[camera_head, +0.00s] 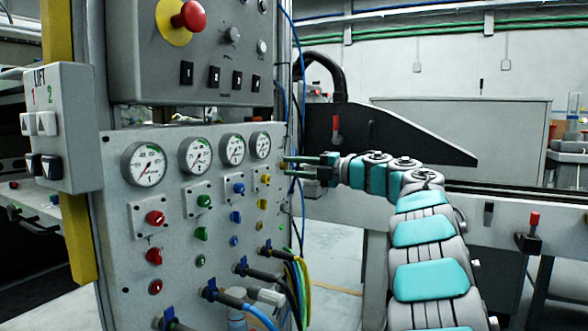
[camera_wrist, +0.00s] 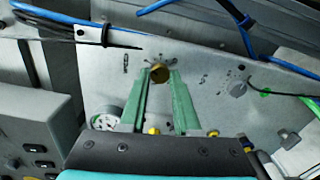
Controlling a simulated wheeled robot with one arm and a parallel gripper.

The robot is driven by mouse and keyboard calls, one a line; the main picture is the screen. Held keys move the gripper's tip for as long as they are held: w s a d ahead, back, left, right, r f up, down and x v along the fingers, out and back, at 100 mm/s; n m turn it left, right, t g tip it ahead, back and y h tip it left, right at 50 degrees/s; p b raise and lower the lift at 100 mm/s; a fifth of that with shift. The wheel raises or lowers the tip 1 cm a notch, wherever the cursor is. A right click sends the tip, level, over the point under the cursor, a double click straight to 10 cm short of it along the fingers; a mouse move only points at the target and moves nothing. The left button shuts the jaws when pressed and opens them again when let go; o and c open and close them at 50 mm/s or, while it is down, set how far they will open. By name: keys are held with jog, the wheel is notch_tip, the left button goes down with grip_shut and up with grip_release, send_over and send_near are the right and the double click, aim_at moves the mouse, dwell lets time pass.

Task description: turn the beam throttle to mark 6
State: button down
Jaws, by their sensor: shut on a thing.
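A round brass-yellow knob (camera_wrist: 160,73) sits on a grey panel (camera_wrist: 200,105) in the wrist view, with dark marks around it. I take it to be the beam throttle; its numbers are too small to read, so I cannot tell its setting. My gripper (camera_wrist: 161,76) has its two green fingers closed on the knob's sides.
A grey dial (camera_wrist: 238,88) with marks sits right of the gripped knob. Blue cables (camera_wrist: 235,12) and a black cable cross nearby. The gauge panel carries several gauges, coloured knobs and plugged cables. A red emergency button (camera_head: 189,15) is above.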

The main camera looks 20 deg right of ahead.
jog(key=shift+f, duration=0.1)
jog(key=c, duration=0.6)
grip_release()
jog(key=v, duration=0.7)
jog(key=shift+s+d, duration=0.25)
jog(key=shift+s, duration=0.1)
jog(key=shift+w, duration=0.1)
